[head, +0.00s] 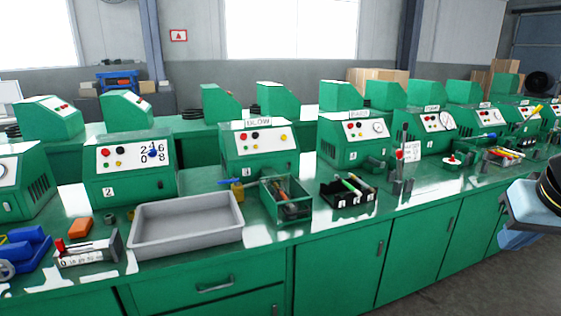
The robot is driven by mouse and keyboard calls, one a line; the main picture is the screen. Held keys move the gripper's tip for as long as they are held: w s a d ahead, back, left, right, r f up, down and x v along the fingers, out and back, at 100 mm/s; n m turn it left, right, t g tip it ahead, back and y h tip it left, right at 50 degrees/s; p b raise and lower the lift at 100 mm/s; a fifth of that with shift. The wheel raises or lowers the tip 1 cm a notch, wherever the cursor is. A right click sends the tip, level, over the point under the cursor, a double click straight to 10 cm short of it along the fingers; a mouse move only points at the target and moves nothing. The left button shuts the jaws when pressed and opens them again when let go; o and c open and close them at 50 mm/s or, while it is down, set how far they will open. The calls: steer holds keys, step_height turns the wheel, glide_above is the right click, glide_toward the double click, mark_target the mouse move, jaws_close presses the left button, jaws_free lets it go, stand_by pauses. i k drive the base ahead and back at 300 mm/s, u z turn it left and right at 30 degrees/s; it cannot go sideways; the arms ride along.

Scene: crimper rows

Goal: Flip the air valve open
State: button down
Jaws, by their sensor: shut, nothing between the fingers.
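A small valve with a yellow body (237,190) stands on the green bench in the head view, in front of the machine marked BLOW (258,148). Its blue lever (228,181) sticks out to the left from the top of the body, roughly level. The valve is small here, and I cannot tell from its body which way the flow runs. Part of my arm shows at the right edge, well away from the valve. My gripper's fingers are not in view.
A grey tray (187,243) lies left of the valve. A green open box (286,221) with tools stands close on its right, then a black tool holder (341,199). A machine numbered 2 (131,170) stands behind left. An orange block (80,228) lies further left.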

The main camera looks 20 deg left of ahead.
mark_target(236, 180)
steer(key=i, duration=1.15)
steer(key=u, duration=0.85)
steer(key=i, duration=0.4)
steer(key=u, duration=0.3)
steer(key=k, duration=0.95)
steer(key=u, duration=0.15)
steer(key=i, duration=0.95)
steer(key=z, duration=0.05)
